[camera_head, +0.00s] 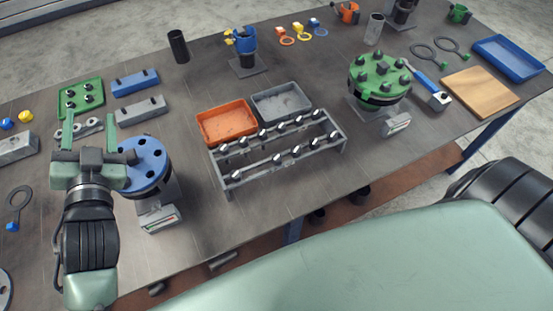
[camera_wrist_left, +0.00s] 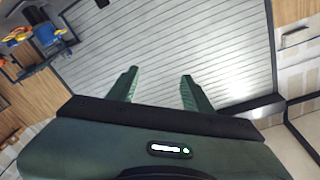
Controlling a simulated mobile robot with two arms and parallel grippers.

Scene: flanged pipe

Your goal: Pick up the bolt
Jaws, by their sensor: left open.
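Several bolts (camera_head: 297,148) with pale heads stand in a grey two-row rack (camera_head: 322,152) at the middle of the workbench in the head view. My left gripper (camera_head: 90,116) is at the left of the bench, beside the blue flange (camera_head: 146,165), well apart from the rack. Its jaws are open and nothing shows between them. In the left wrist view, the open fingers (camera_wrist_left: 159,72) stand against a pale panelled ceiling, and no bolt shows there. My right gripper is not in view.
An orange tray (camera_head: 227,123) and a grey tray (camera_head: 281,103) sit behind the rack. A green flange (camera_head: 380,78) with several studs stands to its right. Blue and grey blocks (camera_head: 135,83) and a green bolt plate (camera_head: 81,97) lie at left. The bench between blue flange and rack is clear.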

